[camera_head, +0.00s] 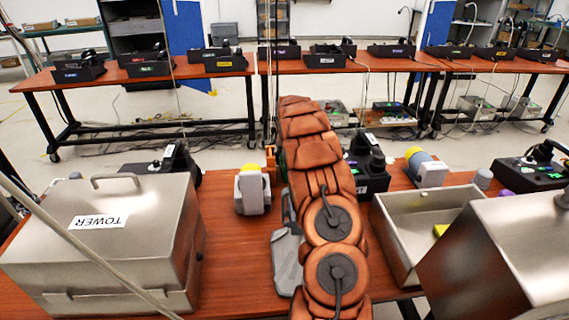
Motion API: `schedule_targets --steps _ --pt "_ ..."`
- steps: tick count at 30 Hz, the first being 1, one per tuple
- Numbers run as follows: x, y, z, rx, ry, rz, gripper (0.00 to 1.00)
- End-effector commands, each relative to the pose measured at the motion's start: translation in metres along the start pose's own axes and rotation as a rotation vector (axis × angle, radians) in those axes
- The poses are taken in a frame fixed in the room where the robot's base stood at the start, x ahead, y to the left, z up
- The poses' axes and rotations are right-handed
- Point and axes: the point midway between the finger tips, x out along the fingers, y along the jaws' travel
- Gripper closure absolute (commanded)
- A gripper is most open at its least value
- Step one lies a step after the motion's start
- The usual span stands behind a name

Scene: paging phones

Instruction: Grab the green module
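No module that is plainly green shows. A grey module with a yellow rounded top (253,189) stands on the near wooden table, left of my brown-orange arm. A similar grey and yellow module (428,169) stands right of the arm, behind an open metal box. A small yellow-green piece (440,230) lies inside that open box, partly hidden by the box in front. My arm runs up the middle of the view and covers part of the table. I cannot make out my gripper's fingers.
A closed metal box labelled TOWER (118,239) stands at left. The open metal box (402,236) and another metal box (494,262) stand at right. Black devices (369,174) line the table's far side. Bare wood (232,268) lies left of my arm.

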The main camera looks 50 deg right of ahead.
Motion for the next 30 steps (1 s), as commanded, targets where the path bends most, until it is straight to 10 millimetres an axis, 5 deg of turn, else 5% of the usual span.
schedule_targets --steps 9,21,30 --pt "0.0061 -0.0001 0.0002 0.000 0.000 0.000 0.58" --pt "0.0060 -0.0001 0.0003 0.000 0.000 0.000 0.99" --pt "0.0058 0.0000 0.0003 0.000 0.000 0.000 1.00"
